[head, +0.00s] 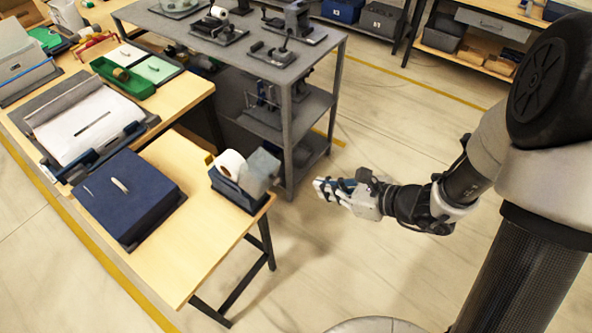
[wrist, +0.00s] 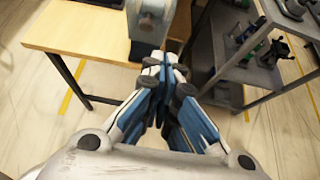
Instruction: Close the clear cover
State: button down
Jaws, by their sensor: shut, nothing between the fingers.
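The clear cover (head: 263,165) is a translucent grey panel on a small blue dispenser (head: 232,190) that holds a white roll (head: 231,164). It leans up and outward on the roll's right side and looks open. The dispenser sits at the table's right edge. My gripper (head: 320,188) is shut and empty, out over the floor to the right of the cover and apart from it in the head view. In the wrist view the fingertips (wrist: 166,66) are together just below the dispenser (wrist: 151,20), partly overlapping its lower edge; the gap there is hard to judge.
A grey shelf cart (head: 290,120) stands close behind the dispenser. The floor (head: 330,255) around my gripper is clear.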

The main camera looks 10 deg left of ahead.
aim_at(277, 170)
jog(key=w+a+f, duration=0.1)
jog(key=a, duration=0.2)
jog(key=w+a+b, duration=0.1)
jog(key=a, duration=0.2)
jog(key=w+a+f+b, duration=0.1)
jog(key=w+a, duration=0.1)
jog(key=a, duration=0.1)
jog(key=shift+a+f, duration=0.2)
jog(key=shift+f, duration=0.1)
jog(key=shift+r, duration=0.1)
jog(key=shift+a+r+p, duration=0.25)
jog(key=shift+r+p, duration=0.1)
jog(key=shift+p, duration=0.5)
